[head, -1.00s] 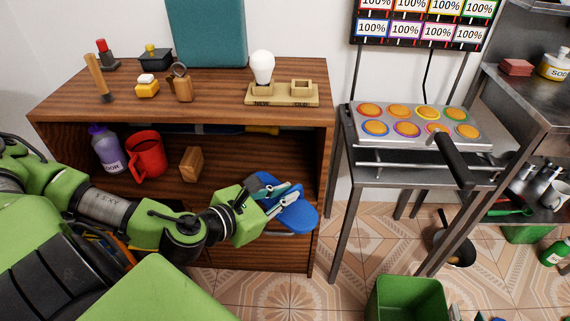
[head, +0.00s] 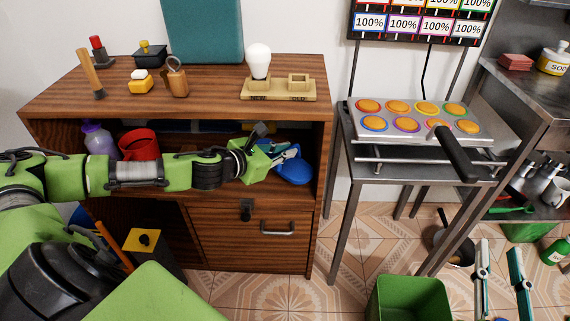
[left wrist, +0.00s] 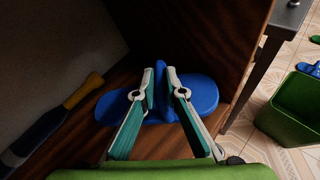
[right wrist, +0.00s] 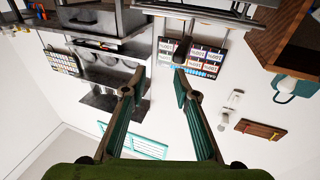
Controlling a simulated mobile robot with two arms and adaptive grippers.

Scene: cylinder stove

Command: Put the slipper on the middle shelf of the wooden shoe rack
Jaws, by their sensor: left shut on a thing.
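A blue slipper (head: 297,172) is at the right side of the open shelf in the wooden cabinet (head: 320,135). My left gripper (head: 286,153) is shut on the slipper's raised strap; in the left wrist view its fingertips (left wrist: 160,92) pinch the middle, and the slipper's sole (left wrist: 202,94) spreads to both sides. The slipper is close to the cabinet's right wall; whether it touches the shelf board is unclear. My right gripper (head: 500,268) is open and empty at the lower right, away from the cabinet. I cannot single out a separate shoe rack.
A red mug (head: 139,146) and a purple bottle (head: 98,140) stand on the same shelf at left. A blue-and-yellow object (left wrist: 60,115) lies left of the slipper. A bulb in its holder (head: 259,65) stands on top. A green bin (head: 408,297) is on the floor.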

